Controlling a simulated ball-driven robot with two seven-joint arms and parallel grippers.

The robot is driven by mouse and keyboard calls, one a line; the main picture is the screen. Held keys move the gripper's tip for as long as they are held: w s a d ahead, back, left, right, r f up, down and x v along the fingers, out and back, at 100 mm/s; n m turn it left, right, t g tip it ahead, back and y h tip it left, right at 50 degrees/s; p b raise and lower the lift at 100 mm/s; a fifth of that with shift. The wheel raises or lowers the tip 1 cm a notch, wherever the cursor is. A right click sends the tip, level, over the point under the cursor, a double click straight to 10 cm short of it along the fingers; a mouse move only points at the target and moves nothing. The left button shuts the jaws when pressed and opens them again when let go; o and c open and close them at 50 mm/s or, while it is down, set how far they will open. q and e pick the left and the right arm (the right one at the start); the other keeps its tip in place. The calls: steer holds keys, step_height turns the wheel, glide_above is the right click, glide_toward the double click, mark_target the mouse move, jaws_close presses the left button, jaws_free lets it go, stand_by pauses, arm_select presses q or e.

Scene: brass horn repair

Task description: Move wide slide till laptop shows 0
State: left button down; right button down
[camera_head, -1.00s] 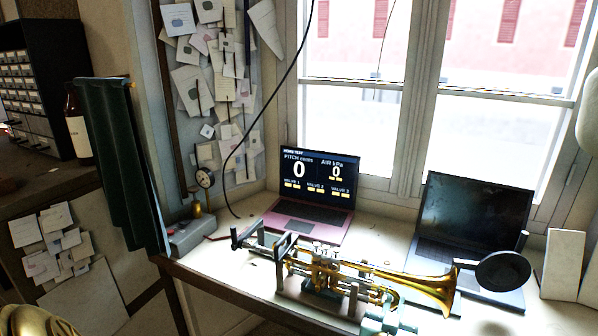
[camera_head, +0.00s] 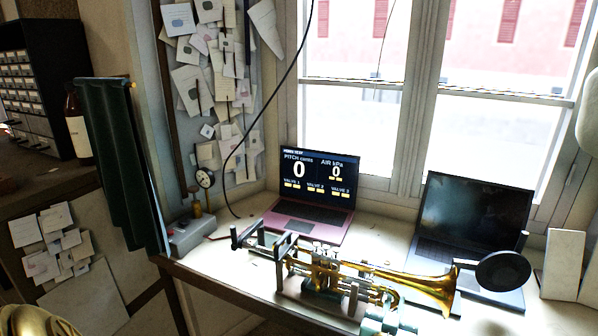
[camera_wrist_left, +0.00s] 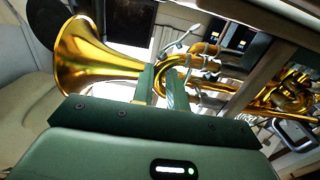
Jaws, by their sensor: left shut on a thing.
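A brass horn (camera_head: 410,284) lies level in a stand on the bench, its bell to the right; its bell also shows in the wrist view (camera_wrist_left: 85,58). My left gripper (camera_head: 378,314) is at the near side of the horn, below the tubing. In the left wrist view its green fingers (camera_wrist_left: 163,80) are shut on a curved brass tube, which I take as the wide slide (camera_wrist_left: 172,66); the fingers hide part of it. The pink laptop (camera_head: 306,218) shows PITCH cents 0 and AIR kPa 0. My right gripper is not in view.
A dark-screened laptop (camera_head: 470,226) stands behind the bell, with a round black disc (camera_head: 503,269) close to the bell mouth. A grey box with a gauge (camera_head: 192,236) is at the left bench end. A green cloth (camera_head: 118,165) hangs at the left.

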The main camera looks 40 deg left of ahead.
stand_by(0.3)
arm_select(q)
steer(key=c, duration=1.3)
jaws_free()
steer(key=shift+s+d+p, duration=0.15)
steer(key=shift+s+p, duration=0.15)
steer(key=shift+s, duration=0.2)
steer(key=p+v, duration=0.3)
steer(key=v, duration=1.2)
steer(key=shift+s+d+p, duration=0.1)
steer(key=shift+s+p, duration=0.05)
steer(key=shift+p, duration=0.15)
